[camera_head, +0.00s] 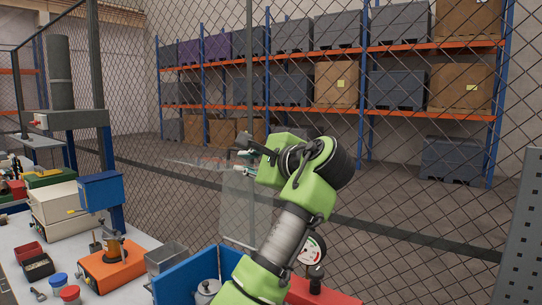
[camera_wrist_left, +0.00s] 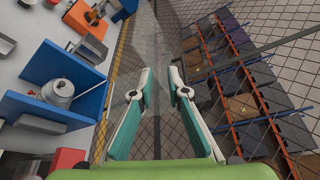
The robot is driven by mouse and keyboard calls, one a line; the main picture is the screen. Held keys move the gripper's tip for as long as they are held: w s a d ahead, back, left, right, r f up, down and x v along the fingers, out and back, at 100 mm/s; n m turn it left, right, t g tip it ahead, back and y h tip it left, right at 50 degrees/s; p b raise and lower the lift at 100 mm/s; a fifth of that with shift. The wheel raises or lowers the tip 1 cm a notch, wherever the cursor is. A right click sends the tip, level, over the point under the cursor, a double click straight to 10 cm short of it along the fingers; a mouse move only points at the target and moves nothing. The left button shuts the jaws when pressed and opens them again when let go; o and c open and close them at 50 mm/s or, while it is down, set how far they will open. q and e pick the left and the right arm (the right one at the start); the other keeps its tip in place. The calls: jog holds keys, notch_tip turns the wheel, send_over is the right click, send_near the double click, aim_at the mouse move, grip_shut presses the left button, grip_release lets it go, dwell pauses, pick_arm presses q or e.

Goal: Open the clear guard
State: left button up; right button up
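The clear guard (camera_head: 238,208) is a faint see-through panel in the head view, standing beside the workbench, in front of the mesh fence. In the left wrist view clear sheet (camera_wrist_left: 128,97) shows beside and beyond the left finger. My left gripper (camera_head: 243,154) is at the guard's upper part, seen from behind and partly hidden by its own wrist. In the left wrist view its two fingers (camera_wrist_left: 159,75) are apart, with a visible gap and nothing clearly held between them. Whether a finger touches the guard I cannot tell. My right gripper is not in view.
The bench holds a blue bin (camera_head: 178,283) with a metal pot (camera_head: 206,291), an orange fixture (camera_head: 112,266), a grey box (camera_head: 166,257) and a dial gauge (camera_head: 312,249). A mesh fence (camera_head: 400,190) runs behind, with storage racks (camera_head: 335,52) beyond it.

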pick_arm(q)
jog(key=w+r+v, duration=0.1)
jog(key=v, duration=0.7)
jog(key=shift+s+d+r, duration=0.25)
jog(key=shift+s+d, duration=0.1)
jog(key=shift+d, duration=0.25)
